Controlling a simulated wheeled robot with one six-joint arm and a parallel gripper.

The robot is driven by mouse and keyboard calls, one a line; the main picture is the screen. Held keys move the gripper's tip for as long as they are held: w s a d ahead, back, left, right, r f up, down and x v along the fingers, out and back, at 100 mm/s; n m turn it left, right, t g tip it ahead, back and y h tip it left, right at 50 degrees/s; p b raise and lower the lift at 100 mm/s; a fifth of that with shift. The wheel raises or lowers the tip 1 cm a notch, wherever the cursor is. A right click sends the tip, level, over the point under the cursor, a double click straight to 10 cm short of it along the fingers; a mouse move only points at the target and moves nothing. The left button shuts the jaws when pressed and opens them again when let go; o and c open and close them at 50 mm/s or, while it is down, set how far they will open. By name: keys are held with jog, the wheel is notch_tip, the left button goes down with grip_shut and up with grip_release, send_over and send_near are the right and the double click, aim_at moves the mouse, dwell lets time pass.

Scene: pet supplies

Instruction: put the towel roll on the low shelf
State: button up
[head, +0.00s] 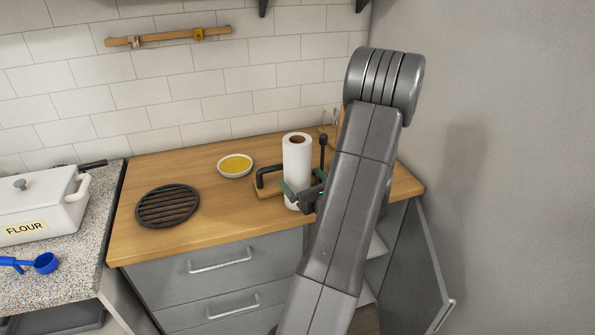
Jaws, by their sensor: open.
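The white towel roll (297,160) stands upright on the wooden countertop, its brown core showing at the top. My gripper (303,183) is open at the roll's lower part. One green-tipped finger shows at the roll's lower left and the other at its right. I cannot tell whether they touch it. Below the counter, right of the drawers, a cabinet stands open with pale shelves; an upper shelf (377,246) and a lower shelf (366,294) show in part. My arm hides much of the opening.
The grey cabinet door (418,275) is swung open at the right, near the wall. A bowl of yellow contents (235,166) and a dark round trivet (167,206) are left of the roll. A white flour container (40,208) stands far left.

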jog(key=p+x, duration=0.1)
jog(key=x, duration=0.3)
jog(key=shift+a+r, duration=0.1)
jog(key=shift+r, duration=0.05)
jog(key=c, duration=1.2)
jog(key=shift+r, duration=0.15)
